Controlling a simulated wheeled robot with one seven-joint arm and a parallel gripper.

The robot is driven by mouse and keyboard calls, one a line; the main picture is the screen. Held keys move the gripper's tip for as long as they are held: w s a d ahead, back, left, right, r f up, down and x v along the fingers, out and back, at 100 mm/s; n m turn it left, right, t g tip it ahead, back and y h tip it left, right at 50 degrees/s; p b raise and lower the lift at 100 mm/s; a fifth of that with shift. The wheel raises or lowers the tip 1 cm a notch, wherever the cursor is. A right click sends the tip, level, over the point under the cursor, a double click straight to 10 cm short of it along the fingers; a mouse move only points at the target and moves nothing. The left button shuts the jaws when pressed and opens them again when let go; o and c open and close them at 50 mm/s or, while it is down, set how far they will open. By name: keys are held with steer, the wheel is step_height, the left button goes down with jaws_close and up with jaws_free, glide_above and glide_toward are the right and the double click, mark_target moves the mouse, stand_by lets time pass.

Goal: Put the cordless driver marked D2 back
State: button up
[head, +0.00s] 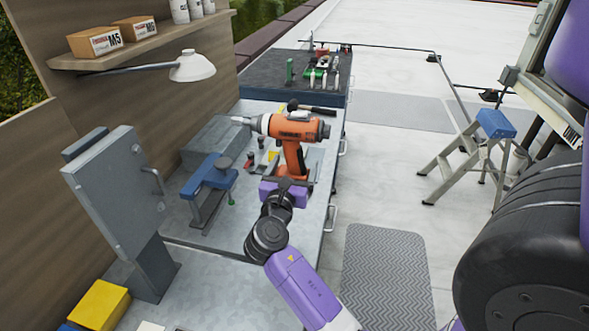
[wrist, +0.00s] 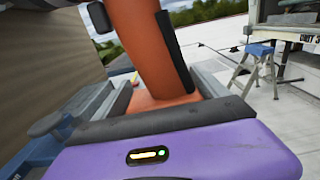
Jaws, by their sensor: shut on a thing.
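An orange and black cordless driver (head: 290,128) is in my gripper (head: 288,185), held above the metal bench, its nose pointing left. Its marking is not readable as D2 in these views. In the wrist view the driver's orange handle (wrist: 147,50) rises just beyond the purple gripper body (wrist: 180,150). My gripper is shut on the driver near the bottom of its handle. The driver and gripper hide part of the bench behind them.
A blue vise (head: 210,175) stands left of my gripper, with a grey cabinet (head: 115,210) farther left. A lamp (head: 192,66) hangs over the bench. Tools lie on the dark far worktop (head: 270,75). A step stool (head: 478,150) stands right; the floor mat (head: 385,270) is clear.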

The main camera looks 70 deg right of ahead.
step_height(320, 180, down, 15)
steer(key=shift+w+f+b, duration=0.1)
steer(key=shift+b, duration=0.75)
steer(key=shift+f, duration=0.2)
steer(key=o, duration=2)
steer(key=shift+f, duration=0.1)
steer(key=shift+c, duration=0.2)
steer(key=shift+a, duration=0.15)
steer(key=a, duration=0.4)
steer(key=a+b, duration=0.1)
steer(key=a, duration=0.2)
steer(key=s+a, duration=0.1)
steer(key=a, duration=0.3)
steer(key=shift+a, duration=0.35)
